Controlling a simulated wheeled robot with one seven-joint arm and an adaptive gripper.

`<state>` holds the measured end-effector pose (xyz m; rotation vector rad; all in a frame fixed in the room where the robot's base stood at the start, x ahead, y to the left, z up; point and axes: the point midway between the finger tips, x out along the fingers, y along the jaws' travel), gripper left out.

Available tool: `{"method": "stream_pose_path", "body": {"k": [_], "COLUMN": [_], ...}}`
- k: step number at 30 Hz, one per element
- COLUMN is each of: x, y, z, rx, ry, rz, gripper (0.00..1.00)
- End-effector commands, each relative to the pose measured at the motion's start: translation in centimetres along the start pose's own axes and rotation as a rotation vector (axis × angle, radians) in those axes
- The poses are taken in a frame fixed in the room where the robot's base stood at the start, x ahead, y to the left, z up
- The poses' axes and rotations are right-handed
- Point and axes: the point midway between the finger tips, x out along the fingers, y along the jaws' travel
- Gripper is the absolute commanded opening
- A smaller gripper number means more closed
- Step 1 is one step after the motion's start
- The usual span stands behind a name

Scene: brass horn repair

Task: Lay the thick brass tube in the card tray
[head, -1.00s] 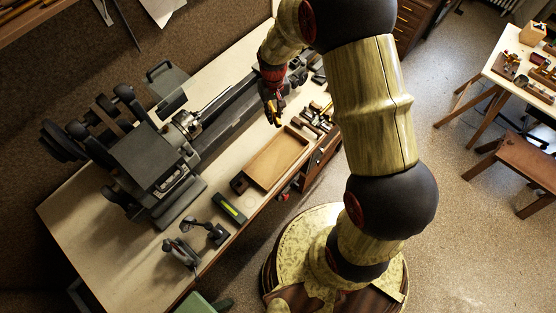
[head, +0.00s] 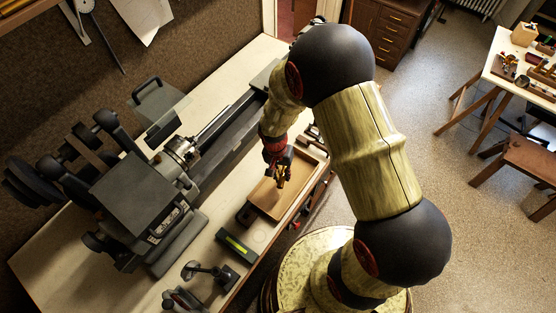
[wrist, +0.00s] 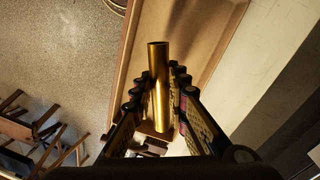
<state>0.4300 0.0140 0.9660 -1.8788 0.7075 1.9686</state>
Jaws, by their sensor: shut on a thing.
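The thick brass tube (wrist: 158,85) is a smooth golden cylinder held lengthwise between the fingers of my gripper (wrist: 157,100) in the wrist view. My gripper (head: 281,178) is shut on the tube and hangs over the card tray (head: 265,199) in the head view. The tray is shallow and rectangular, with a tan floor and a brown rim. Its floor (wrist: 200,38) shows behind the tube in the wrist view, and that part looks empty. The gripper and arm hide part of the tray in the head view. I cannot tell the tube's exact height above the floor.
A grey lathe (head: 147,195) stands on the bench left of the tray. A dark block with a yellow-green strip (head: 237,246) and a small dark stand (head: 208,273) lie nearer the front. Small parts beyond the tray are mostly hidden by my arm.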

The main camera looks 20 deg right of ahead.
Motion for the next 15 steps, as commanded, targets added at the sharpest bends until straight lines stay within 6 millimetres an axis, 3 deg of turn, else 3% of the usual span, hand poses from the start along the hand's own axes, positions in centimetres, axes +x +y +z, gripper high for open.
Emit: {"method": "stream_pose_path", "body": {"k": [6, 15], "x": [0.23, 0.18], "y": [0.27, 0.20], "z": [-0.13, -0.19], "rx": [0.274, 0.350], "ry": [-0.039, -0.053], "rz": [0.025, 0.042], "gripper": [0.00, 0.00]}}
